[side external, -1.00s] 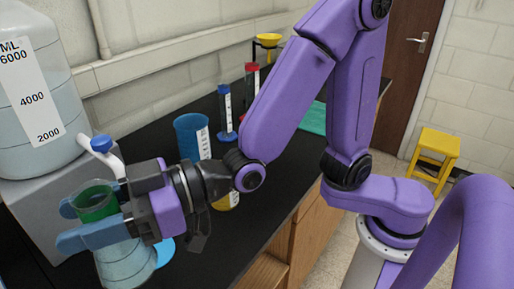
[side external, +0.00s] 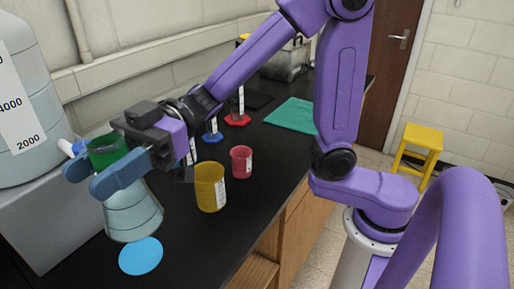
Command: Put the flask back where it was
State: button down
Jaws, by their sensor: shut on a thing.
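The flask (side external: 133,212) is a pale, conical vessel with a green neck (side external: 106,152). My gripper (side external: 98,172) is shut on the flask near its neck, with one blue finger on each side. The flask hangs roughly upright above the black bench, tilted slightly. A flat blue disc (side external: 140,256) lies on the bench just below and in front of the flask. Whether the flask's base touches the bench is hard to tell, but it looks raised.
A large carboy (side external: 28,100) stands on a grey block (side external: 50,215) at left. A yellow beaker (side external: 210,187), a pink beaker (side external: 241,161) and blue-based and red-based cylinders (side external: 238,118) stand to the right. A green mat (side external: 292,115) lies farther back.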

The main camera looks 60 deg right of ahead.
jog(key=w+d+f+m+t, duration=0.1)
jog(key=w+d+f+t, duration=0.15)
jog(key=d, duration=1.15)
jog(key=w+d+f+m+t, duration=0.1)
jog(key=w+d, duration=0.3)
jog(key=d, duration=1.1)
jog(key=s+d+f+m+t+h, duration=0.1)
jog(key=s+d+m+t+h, duration=0.25)
jog(key=s+d+t, duration=0.35)
jog(key=s+d+f+m+t+h, duration=0.2)
jog(key=s+d+m+t, duration=0.3)
jog(key=d, duration=0.5)
jog(key=w+d+f+g, duration=0.1)
jog(key=w+d+f, duration=0.3)
jog(key=w+f, duration=0.8)
jog(key=shift+w+d+f+n, duration=0.2)
jog(key=shift+w+f+n, duration=0.05)
jog(key=shift+f+n, duration=0.1)
jog(key=shift+g, duration=0.25)
